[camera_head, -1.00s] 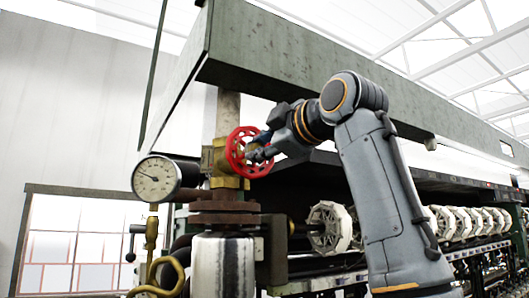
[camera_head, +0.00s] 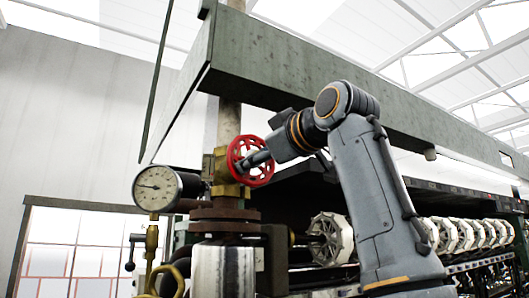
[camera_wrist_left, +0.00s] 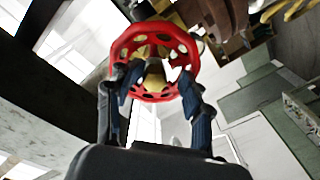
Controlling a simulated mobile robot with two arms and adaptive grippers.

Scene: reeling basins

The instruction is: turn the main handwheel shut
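The red handwheel (camera_head: 251,161) is on a brass valve (camera_head: 221,172) on a vertical pipe, left of centre in the head view. My left gripper (camera_head: 248,163) is at the front of the wheel, its arm rising from the lower right. In the left wrist view the red wheel (camera_wrist_left: 178,49) faces the gripper, its brass hub in the middle. The two dark blue fingers (camera_wrist_left: 155,82) are spread apart, with their tips at the wheel's lower part, overlapping the rim. Whether they touch it is unclear. My right gripper is not in view.
A round pressure gauge (camera_head: 157,188) stands left of the valve. A rusty flange (camera_head: 224,220) and a metal cylinder (camera_head: 224,268) are below it. A green beam (camera_head: 290,65) runs overhead. White reels (camera_head: 331,238) line the machine behind my arm.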

